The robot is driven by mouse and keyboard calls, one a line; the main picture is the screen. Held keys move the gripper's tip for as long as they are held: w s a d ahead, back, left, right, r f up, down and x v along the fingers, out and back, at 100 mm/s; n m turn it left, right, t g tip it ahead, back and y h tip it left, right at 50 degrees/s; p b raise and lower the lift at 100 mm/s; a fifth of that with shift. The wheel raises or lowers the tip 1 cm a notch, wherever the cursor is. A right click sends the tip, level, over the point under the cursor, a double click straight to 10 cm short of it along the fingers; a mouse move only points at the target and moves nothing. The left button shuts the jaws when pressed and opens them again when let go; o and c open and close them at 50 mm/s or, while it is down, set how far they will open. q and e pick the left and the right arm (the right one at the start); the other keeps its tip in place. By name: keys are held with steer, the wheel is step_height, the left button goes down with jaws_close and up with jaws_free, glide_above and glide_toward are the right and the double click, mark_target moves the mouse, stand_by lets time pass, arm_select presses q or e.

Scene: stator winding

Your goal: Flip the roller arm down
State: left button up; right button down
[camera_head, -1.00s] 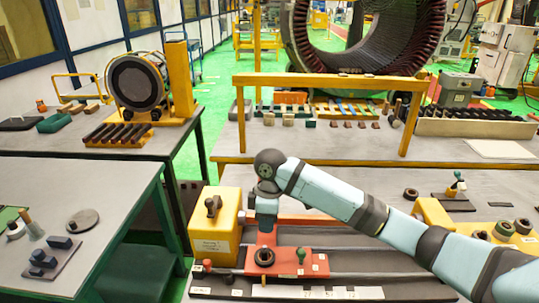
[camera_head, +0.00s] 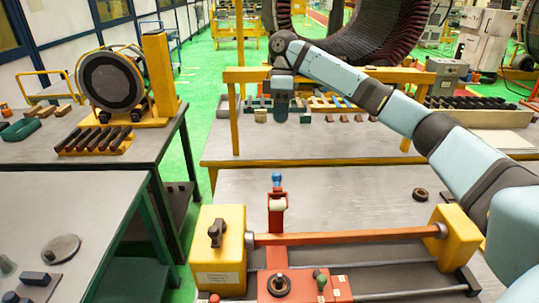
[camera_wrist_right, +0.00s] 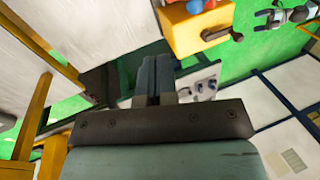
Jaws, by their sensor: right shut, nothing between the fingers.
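The roller arm (camera_head: 277,203) is a short red upright with a white roller and a blue knob on top.
A yellow block (camera_head: 222,250) with a black knob stands left of the carriage, and another yellow block (camera_head: 456,235) stands at the right. A yellow frame (camera_head: 234,120) is on the rear table. The grey table beyond the fixture (camera_head: 350,190) is mostly clear.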

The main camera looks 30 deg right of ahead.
mark_target(276, 188)
arm_select(q)
steer(key=shift+s+r+p, duration=0.35)
steer(key=shift+s+p, duration=0.15)
steer(key=shift+p, duration=0.25)
arm_select(e)
steer(key=s+a+f, duration=0.4)
steer(key=s+f, duration=0.1)
steer(key=f, duration=0.5)
steer(key=shift+a+f, duration=0.2)
steer(key=shift+f, duration=0.2)
steer(key=shift+s, duration=0.1)
arm_select(q)
steer(key=shift+a, duration=0.1)
arm_select(e)
steer(key=shift+d, duration=0.1)
